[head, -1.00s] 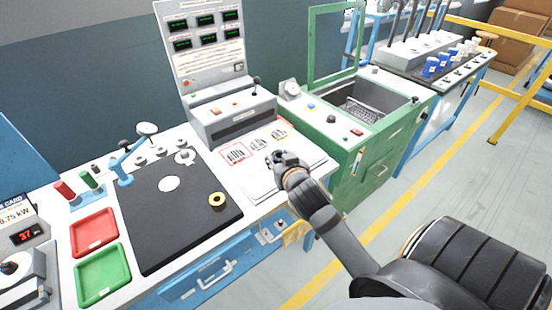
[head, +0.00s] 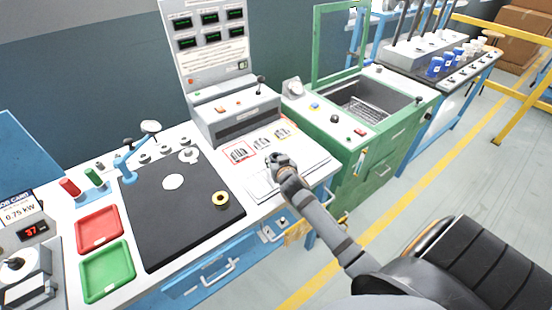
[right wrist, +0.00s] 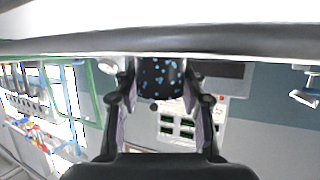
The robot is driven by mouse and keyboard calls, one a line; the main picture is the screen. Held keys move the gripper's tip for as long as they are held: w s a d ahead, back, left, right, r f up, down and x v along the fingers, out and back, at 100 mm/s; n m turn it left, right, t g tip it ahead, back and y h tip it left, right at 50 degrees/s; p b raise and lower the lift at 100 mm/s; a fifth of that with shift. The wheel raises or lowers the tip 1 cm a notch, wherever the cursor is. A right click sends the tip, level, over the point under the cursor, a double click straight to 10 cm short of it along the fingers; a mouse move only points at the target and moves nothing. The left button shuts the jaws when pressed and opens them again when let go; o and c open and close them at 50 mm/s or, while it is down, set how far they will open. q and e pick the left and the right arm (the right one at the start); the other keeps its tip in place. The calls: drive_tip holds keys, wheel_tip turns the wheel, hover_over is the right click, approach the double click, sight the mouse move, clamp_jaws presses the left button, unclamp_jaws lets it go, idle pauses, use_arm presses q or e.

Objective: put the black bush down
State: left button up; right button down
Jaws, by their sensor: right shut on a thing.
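My right gripper (head: 279,161) is over the right end of the bench, above a pale flat board (head: 310,164). In the right wrist view its two fingers (right wrist: 160,95) are shut on a dark, blue-speckled round piece, the black bush (right wrist: 161,76). In the head view the bush is hard to make out at the fingertips, and its gap to the board cannot be told. My left gripper is not in view.
A black mat (head: 180,225) carries a brass ring (head: 221,200) and a white disc (head: 173,182). A red tray (head: 99,229) and a green tray (head: 107,270) lie left. A grey control panel (head: 235,118) stands behind; a green machine (head: 350,140) stands right.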

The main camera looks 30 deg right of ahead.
drive_tip(key=c, duration=1.2)
unclamp_jaws()
drive_tip(key=shift+f, duration=0.2)
drive_tip(key=o, duration=0.4)
drive_tip(key=shift+r, duration=0.3)
drive_tip(key=v, duration=1.2)
drive_tip(key=shift+f, duration=0.1)
